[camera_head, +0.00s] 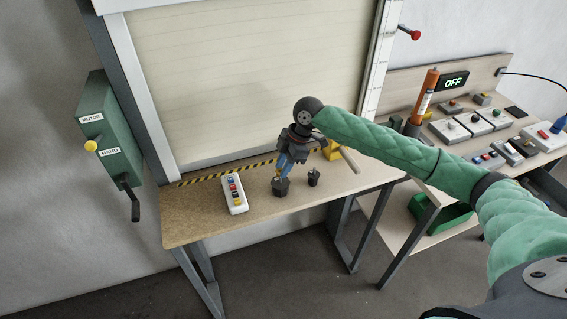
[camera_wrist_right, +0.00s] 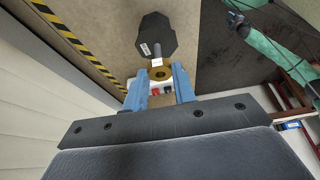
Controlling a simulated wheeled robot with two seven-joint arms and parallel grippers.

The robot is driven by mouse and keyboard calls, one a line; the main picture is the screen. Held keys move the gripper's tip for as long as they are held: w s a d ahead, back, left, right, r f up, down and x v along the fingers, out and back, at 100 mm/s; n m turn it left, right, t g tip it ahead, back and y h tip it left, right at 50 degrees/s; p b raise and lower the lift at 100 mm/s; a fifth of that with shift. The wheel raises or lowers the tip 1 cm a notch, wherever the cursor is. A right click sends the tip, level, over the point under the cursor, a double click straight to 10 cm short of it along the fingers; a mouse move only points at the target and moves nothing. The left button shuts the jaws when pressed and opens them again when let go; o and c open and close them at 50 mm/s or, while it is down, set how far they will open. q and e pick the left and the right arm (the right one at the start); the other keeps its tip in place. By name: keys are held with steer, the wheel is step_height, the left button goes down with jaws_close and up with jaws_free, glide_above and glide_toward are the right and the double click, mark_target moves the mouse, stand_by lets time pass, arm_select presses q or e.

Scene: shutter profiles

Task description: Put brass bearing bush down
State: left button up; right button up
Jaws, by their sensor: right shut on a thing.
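My right gripper (camera_head: 285,168) is over the wooden bench, its blue fingers pointing down at a dark block-like stand (camera_head: 281,187). In the right wrist view, the fingertips (camera_wrist_right: 160,76) are closed on the brass bearing bush (camera_wrist_right: 160,73), a gold ring with a dark hole. The black, many-sided stand (camera_wrist_right: 155,36) with a short metal pin shows just beyond the bush. I cannot tell whether bush and pin touch. In the head view the bush is too small to make out. A teal arm, likely my left, shows small in the right wrist view; its jaws are unclear.
A white button box (camera_head: 234,195) lies left of the stand on the bench (camera_head: 205,215). The shutter (camera_head: 235,80) rises behind the striped tape. A second bench is at right.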

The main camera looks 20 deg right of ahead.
steer(key=shift+f, duration=0.6)
steer(key=o, duration=0.9)
steer(key=shift+o, duration=0.2)
steer(key=shift+r, duration=0.1)
steer(key=shift+r, duration=0.25)
steer(key=shift+d+r, duration=0.1)
steer(key=shift+r, duration=0.25)
arm_select(q)
steer(key=w+d+r+b, duration=0.2)
steer(key=w+r+b, duration=0.1)
steer(key=w, duration=0.5)
steer(key=shift+w+d+r+b, duration=0.15)
steer(key=shift+w+d+b, duration=0.15)
steer(key=shift+b, duration=0.35)
arm_select(e)
steer(key=v, duration=1.1)
steer(key=shift+d+r, duration=0.2)
steer(key=shift+r, duration=0.15)
